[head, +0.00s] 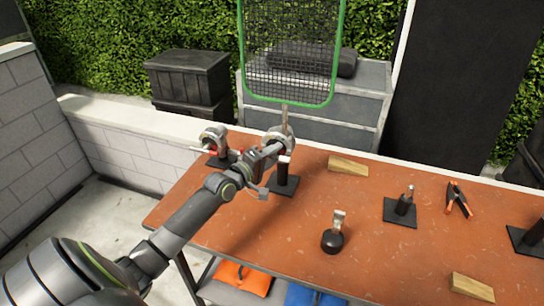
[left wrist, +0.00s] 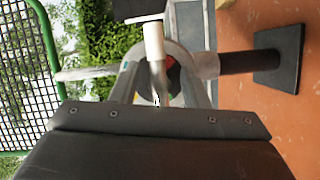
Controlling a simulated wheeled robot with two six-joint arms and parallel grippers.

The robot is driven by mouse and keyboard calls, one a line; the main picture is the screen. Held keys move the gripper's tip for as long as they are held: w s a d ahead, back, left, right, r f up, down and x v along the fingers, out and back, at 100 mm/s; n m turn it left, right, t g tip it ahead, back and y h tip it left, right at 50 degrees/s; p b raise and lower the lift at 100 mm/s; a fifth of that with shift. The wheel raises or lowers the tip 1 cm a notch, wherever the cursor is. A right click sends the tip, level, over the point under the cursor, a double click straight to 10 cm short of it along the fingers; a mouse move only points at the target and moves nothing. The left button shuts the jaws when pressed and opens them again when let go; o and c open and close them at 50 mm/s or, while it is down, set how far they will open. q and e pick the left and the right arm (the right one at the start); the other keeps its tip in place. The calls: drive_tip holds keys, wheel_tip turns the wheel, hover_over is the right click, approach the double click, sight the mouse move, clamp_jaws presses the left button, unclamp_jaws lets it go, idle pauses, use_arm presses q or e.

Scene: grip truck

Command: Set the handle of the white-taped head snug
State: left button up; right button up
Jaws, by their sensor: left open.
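The grip head with a white part (head: 283,139) stands on a black post and base plate near the table's back left; the green-framed net (head: 333,92) rises from it on a pin. The left wrist view shows the round grey head (left wrist: 178,62), with a white cylinder (left wrist: 153,42) on its handle and some red behind. I cannot tell whether the white is tape. My left gripper (head: 276,150) is open at the head, its fingers (left wrist: 160,84) on either side of the handle. Contact is unclear. Another grip head (head: 214,136), with red on it, stands to the left. My right gripper is out of view.
The orange-brown table (head: 280,235) also holds wooden wedges (head: 348,166), a black-based stud (head: 402,207), a black-knobbed piece (head: 333,240) and a spring clamp (head: 458,200). The table's front middle is mostly clear. A block wall (head: 120,150) borders the left.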

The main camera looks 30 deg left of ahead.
use_arm(q)
clamp_jaws()
drive_tip(key=shift+r+m+g+p, duration=0.15)
drive_tip(key=shift+m+g+p, duration=0.15)
drive_tip(key=shift+m+p, duration=0.6)
drive_tip(key=m+g+y+p, duration=0.1)
drive_tip(key=m+p, duration=0.1)
drive_tip(key=p, duration=0.2)
drive_tip(key=m+g+y+p, duration=0.1)
drive_tip(key=m+p, duration=0.1)
drive_tip(key=p, duration=0.2)
drive_tip(key=shift+m+y, duration=0.3)
drive_tip(key=shift+m, duration=0.1)
drive_tip(key=shift+m+p, duration=0.3)
drive_tip(key=shift+f+m+g+y+p, duration=0.2)
drive_tip(key=shift+m+g+y+p, duration=0.15)
drive_tip(key=shift+m+y, duration=0.55)
drive_tip(key=shift+m, duration=0.4)
drive_tip(key=m+g+y, duration=0.1)
drive_tip(key=m+y, duration=0.1)
drive_tip(key=m, duration=0.1)
drive_tip(key=shift+a+f+m+y, duration=0.1)
drive_tip(key=shift+m+y, duration=0.2)
drive_tip(key=shift+s, duration=0.1)
